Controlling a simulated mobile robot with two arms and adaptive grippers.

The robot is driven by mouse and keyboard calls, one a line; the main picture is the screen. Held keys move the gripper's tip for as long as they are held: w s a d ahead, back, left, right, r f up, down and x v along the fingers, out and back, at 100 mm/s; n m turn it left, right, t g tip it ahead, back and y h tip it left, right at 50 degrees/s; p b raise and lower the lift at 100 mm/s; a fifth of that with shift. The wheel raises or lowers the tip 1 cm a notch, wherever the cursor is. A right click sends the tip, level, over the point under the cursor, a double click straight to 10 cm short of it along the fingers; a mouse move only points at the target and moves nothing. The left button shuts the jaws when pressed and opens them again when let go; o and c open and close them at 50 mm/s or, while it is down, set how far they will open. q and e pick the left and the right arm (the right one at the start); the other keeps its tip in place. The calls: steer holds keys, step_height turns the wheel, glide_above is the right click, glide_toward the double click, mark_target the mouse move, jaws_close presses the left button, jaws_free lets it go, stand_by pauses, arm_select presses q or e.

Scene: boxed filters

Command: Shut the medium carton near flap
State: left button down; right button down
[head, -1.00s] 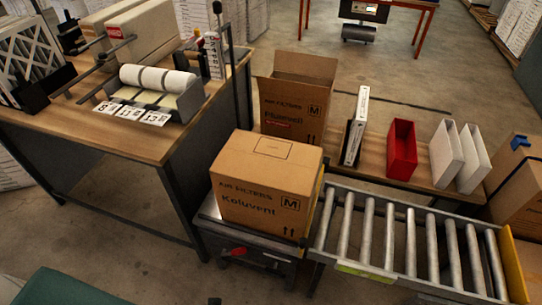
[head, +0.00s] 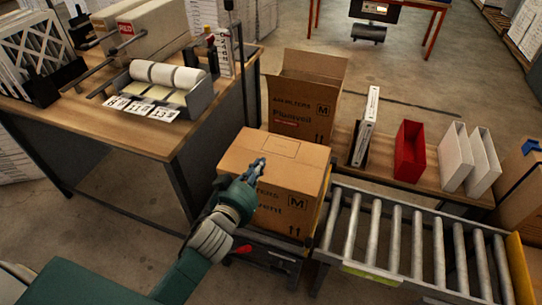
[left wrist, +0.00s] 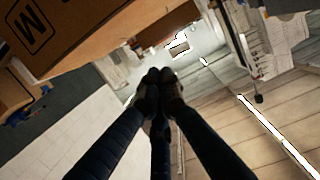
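A brown carton (head: 292,162) marked M and "Air Filters" stands on the stand at the near end of the roller conveyor; its top looks closed. A second carton (head: 300,115), also marked M, stands behind it with a flap (head: 315,66) raised at its back. My left gripper (head: 261,163) is in front of the near carton's printed face, close to its top edge; contact cannot be told. In the left wrist view its fingers (left wrist: 160,78) meet at the tips with nothing between them, and a carton marked M (left wrist: 75,30) fills the upper left. My right gripper is not in view.
The roller conveyor (head: 410,240) runs right from the near carton. A shelf behind it holds a white binder (head: 366,125), a red holder (head: 409,149) and white holders (head: 455,155). A workbench (head: 170,140) with a label roll dispenser (head: 165,90) stands at the left.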

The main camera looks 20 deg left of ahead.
arm_select(q)
steer(key=p, duration=0.2)
glide_above(271, 162)
steer(key=shift+s+f, duration=0.4)
steer(key=shift+f, duration=0.35)
steer(key=f, duration=0.3)
steer(key=shift+w+f+b, duration=0.25)
steer(key=shift+w+b, duration=0.05)
steer(key=shift+f, duration=0.45)
steer(key=shift+r, duration=0.1)
steer(key=shift+w+f+g+p, duration=0.15)
steer(key=shift+f+g+p, duration=0.25)
steer(key=shift+p, duration=0.8)
steer(key=shift+f, duration=0.45)
